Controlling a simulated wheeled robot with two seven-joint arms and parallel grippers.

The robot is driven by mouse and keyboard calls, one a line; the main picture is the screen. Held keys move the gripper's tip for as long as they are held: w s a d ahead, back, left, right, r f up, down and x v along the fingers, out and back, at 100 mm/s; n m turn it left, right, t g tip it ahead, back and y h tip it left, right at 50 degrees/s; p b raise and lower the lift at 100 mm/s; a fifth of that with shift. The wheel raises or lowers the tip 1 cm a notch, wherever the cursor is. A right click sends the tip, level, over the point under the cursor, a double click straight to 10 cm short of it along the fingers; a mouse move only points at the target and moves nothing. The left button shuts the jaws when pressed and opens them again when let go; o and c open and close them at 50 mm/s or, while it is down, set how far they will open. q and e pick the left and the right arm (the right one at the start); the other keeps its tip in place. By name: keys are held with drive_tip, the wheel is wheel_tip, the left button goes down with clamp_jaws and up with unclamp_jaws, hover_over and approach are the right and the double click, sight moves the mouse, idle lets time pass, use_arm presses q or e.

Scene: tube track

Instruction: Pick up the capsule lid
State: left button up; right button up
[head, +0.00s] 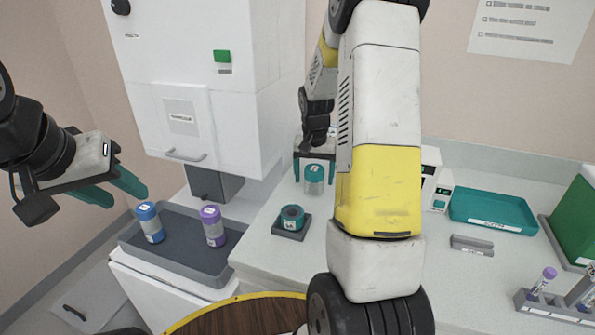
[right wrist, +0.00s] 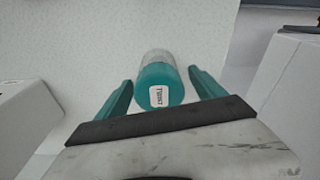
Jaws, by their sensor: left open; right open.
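A clear cylindrical capsule with a teal lid (head: 314,170) stands upright on the white counter. In the right wrist view the teal lid (right wrist: 160,86) carries a white label and its clear body shows behind it. My right gripper (head: 314,164) is open, with one teal finger on each side of the lid; gaps show on both sides in the right wrist view. My left gripper (head: 128,198) is open and empty at the left, above and left of the grey tray. A teal round piece (head: 292,214) sits on a small dark square stand (head: 292,230) in front of the capsule.
A teal tray (head: 493,212), a grey block (head: 471,245) and a tube rack (head: 550,305) are on the right.

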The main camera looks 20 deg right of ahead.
drive_tip(key=shift+f, duration=0.4)
drive_tip(key=shift+c, duration=0.5)
drive_tip(key=c, duration=1.6)
drive_tip(key=shift+o, duration=0.2)
wheel_tip(320, 180, up, 10)
drive_tip(key=shift+r, duration=0.1)
